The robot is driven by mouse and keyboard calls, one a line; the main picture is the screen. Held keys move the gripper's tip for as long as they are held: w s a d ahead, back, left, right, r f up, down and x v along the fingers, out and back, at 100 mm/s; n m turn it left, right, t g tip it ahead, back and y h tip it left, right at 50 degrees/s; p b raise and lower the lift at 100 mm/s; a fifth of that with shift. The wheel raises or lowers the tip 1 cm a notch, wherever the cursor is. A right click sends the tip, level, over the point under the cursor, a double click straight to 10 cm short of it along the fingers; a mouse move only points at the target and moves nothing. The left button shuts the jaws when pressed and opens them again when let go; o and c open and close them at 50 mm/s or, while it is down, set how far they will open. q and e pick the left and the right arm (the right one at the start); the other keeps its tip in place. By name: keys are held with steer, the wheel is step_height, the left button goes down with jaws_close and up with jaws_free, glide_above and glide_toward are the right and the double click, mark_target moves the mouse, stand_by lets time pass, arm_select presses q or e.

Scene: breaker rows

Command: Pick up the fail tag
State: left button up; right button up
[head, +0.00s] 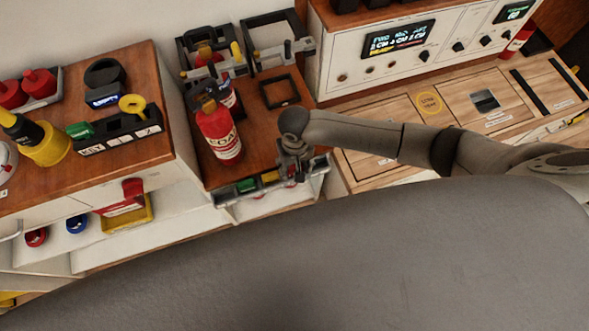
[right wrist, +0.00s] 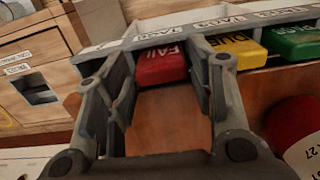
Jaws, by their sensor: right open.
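The red fail tag (right wrist: 162,64) shows in the right wrist view, lettered FAIL, in a slot of a grey tag rack (right wrist: 205,18). A yellow tag (right wrist: 238,48) and a green tag (right wrist: 296,42) sit beside it in the rack. My right gripper (head: 293,172) is open, its fingers to either side of the fail tag in the wrist view, with nothing held. I cannot tell whether the fingers touch it. In the head view the gripper is at the right end of the rack and hides the fail tag. My left gripper is not in view.
A red extinguisher (head: 220,135) stands on the wooden shelf just left of my right gripper. A black square frame (head: 280,91) lies behind the gripper. A control panel (head: 390,50) and wooden counter (head: 380,112) are at the right. A key holder (head: 118,132) stands at the left.

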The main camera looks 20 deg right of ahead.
step_height(320, 180, down, 2)
steer(key=shift+f, duration=0.15)
steer(key=c, duration=0.5)
